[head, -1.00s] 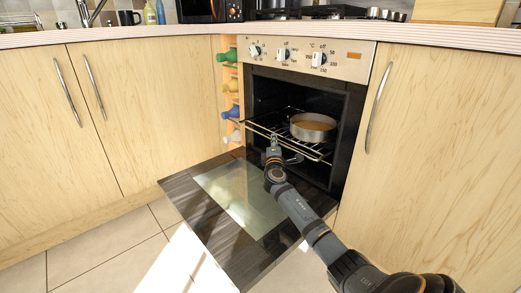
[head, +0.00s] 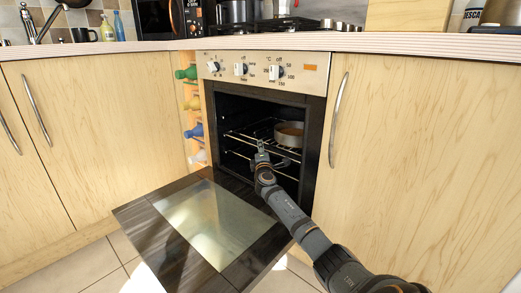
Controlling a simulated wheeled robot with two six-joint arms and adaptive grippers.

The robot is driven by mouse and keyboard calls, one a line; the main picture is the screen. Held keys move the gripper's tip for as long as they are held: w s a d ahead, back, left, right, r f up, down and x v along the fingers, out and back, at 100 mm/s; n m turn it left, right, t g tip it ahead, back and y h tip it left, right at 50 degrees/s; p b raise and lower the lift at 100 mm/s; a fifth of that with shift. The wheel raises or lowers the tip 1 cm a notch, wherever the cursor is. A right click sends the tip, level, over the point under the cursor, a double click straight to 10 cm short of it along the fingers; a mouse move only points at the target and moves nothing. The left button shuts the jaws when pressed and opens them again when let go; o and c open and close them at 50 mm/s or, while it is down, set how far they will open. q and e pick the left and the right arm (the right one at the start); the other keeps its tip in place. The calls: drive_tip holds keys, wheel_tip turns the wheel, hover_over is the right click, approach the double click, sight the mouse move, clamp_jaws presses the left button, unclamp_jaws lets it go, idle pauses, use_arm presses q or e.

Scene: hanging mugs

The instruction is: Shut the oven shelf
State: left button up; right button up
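The oven shelf (head: 240,137) is a wire rack inside the open oven (head: 233,107), at mid height. A round pan (head: 290,135) stands on its right part. My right gripper (head: 261,148) is at the shelf's front edge, with its arm reaching in from the lower right. It looks to be touching or very close to the front bar; the finger opening is too small to tell. The oven door (head: 165,245) is folded down below. My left gripper is not in view.
Wooden cupboard doors (head: 420,160) flank the oven. A bottle rack (head: 192,120) stands just left of it. The lowered door sticks out over the tiled floor (head: 95,270). The counter (head: 400,44) above holds a microwave and a hob.

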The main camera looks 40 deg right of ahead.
drive_tip(key=shift+o, duration=0.7)
drive_tip(key=shift+s+a, duration=0.15)
drive_tip(key=shift+a, duration=0.05)
drive_tip(key=v, duration=1.1)
drive_tip(key=shift+s+a, duration=0.2)
drive_tip(key=shift+s, duration=0.05)
drive_tip(key=shift+f, duration=0.1)
